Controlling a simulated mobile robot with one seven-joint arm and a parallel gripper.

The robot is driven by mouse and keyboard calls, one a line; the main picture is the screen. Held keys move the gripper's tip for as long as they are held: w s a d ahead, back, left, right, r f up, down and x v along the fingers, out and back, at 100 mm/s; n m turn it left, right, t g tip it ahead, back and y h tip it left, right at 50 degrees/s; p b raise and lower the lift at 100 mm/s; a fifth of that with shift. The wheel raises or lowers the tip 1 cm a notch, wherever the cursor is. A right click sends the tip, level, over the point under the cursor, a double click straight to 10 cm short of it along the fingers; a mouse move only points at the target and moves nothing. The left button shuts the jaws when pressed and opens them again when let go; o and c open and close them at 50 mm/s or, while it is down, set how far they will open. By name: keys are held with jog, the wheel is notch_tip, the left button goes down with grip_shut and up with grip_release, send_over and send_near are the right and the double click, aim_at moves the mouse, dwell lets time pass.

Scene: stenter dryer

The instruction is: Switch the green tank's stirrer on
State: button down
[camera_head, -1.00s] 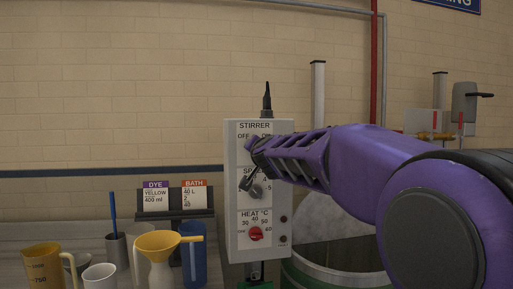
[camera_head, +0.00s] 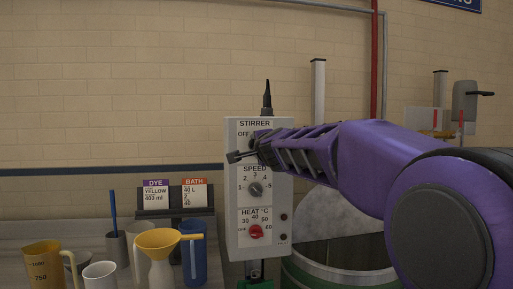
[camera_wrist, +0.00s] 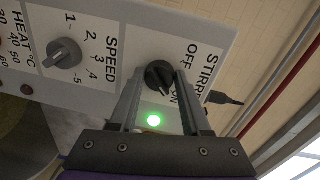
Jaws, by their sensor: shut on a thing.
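The white control box (camera_head: 234,205) stands in front of the wall, above the green tank (camera_head: 335,276). Its top section is labelled STIRRER, with OFF and ON marks. My gripper (camera_head: 252,150) covers the stirrer knob in the head view. In the wrist view my gripper (camera_wrist: 160,88) has its two fingers on either side of the black stirrer knob (camera_wrist: 158,74) and is shut on it. A green lamp (camera_wrist: 153,120) glows on the panel below the knob, near ON. I cannot tell for sure where the knob's pointer stands.
The speed knob (camera_head: 255,190) and red heat knob (camera_head: 256,231) sit lower on the box. Jugs, a yellow funnel (camera_head: 158,241) and a card stand (camera_head: 175,212) are on the bench at left. A red pipe (camera_head: 373,70) runs down the wall.

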jog(key=shift+m, duration=0.3)
jog(key=shift+c, duration=1.8)
grip_release()
